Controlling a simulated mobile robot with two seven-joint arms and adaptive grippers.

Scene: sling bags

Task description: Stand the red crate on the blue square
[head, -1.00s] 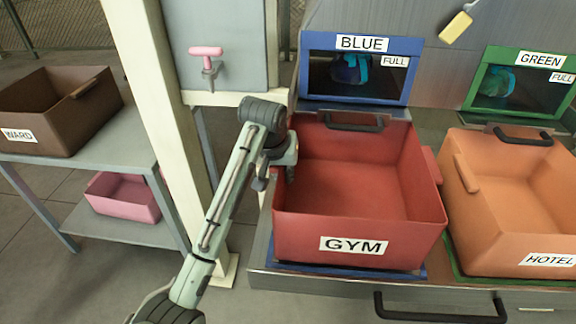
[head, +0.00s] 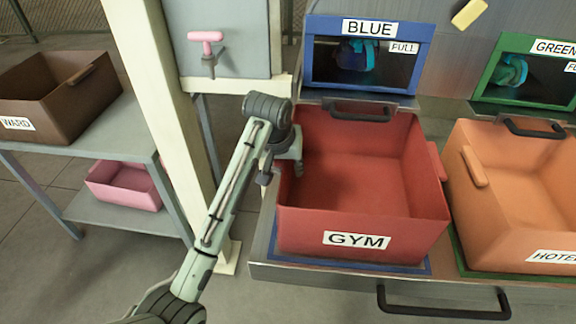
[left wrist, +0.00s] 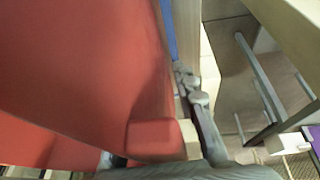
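The red crate (head: 345,240), labelled GYM, sits upright over the blue square (head: 425,266) on the bench below the BLUE window. Blue shows along its front and front right; the rest of the square is hidden under it. My left gripper (head: 282,165) is at the crate's left side, where it hides the left handle. In the left wrist view the red crate's wall (left wrist: 75,70) fills the left. Its handle block (left wrist: 155,138) lies between the fingers, with a gap beside the right finger, so the left gripper (left wrist: 160,120) looks open. My right gripper is not in view.
An orange crate (head: 530,225), labelled HOTEL, stands close on the right on a green square. A post (head: 165,110) is left of my arm. A brown crate (head: 55,85) and a pink crate (head: 125,185) are on a shelf at the left. A dark handle (head: 440,308) juts from the bench front.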

